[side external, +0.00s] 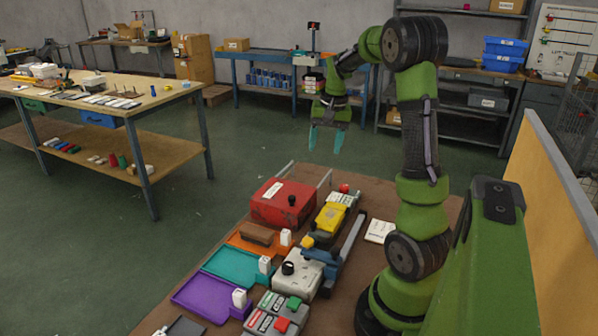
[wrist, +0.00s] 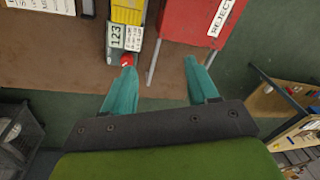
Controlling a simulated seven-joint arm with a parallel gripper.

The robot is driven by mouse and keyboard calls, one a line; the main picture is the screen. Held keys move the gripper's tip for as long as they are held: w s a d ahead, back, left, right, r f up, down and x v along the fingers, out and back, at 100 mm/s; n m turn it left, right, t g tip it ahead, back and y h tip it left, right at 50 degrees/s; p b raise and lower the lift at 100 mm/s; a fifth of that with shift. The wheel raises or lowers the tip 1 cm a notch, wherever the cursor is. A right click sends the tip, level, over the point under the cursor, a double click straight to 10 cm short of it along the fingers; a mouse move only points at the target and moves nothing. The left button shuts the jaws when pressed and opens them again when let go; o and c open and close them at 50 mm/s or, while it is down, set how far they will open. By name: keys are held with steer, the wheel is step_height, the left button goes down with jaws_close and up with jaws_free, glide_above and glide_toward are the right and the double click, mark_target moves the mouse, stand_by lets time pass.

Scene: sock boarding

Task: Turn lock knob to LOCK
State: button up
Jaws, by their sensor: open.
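A black round knob (side external: 288,268) sits on a pale grey machine (side external: 300,280) in the side view. Another black knob (side external: 292,200) stands on the red box (side external: 270,198). No LOCK lettering is legible, so I cannot tell which is the lock knob. My gripper (side external: 326,140) has teal fingers, spread apart and empty, high beyond the far end of the brown table. In the wrist view, my gripper (wrist: 159,64) shows its open fingers with nothing between them. The grey machine's knob does not show there.
A yellow device (side external: 330,218) with a red button (wrist: 127,60) stands beside the red REJECT box (wrist: 195,20). Orange, teal (side external: 236,267) and purple (side external: 210,297) trays line the left side. A blue clamp-like part (side external: 325,258) stands by the grey machine. The air around my gripper is clear.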

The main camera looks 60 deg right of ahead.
steer(key=m+g, duration=0.1)
steer(key=g, duration=0.1)
glide_above(344, 186)
steer(key=a, duration=0.1)
steer(key=f, duration=0.2)
steer(key=shift+d, duration=0.6)
step_height(344, 186, down, 15)
steer(key=shift+r, duration=0.1)
steer(key=shift+c, duration=0.2)
steer(key=c, duration=1)
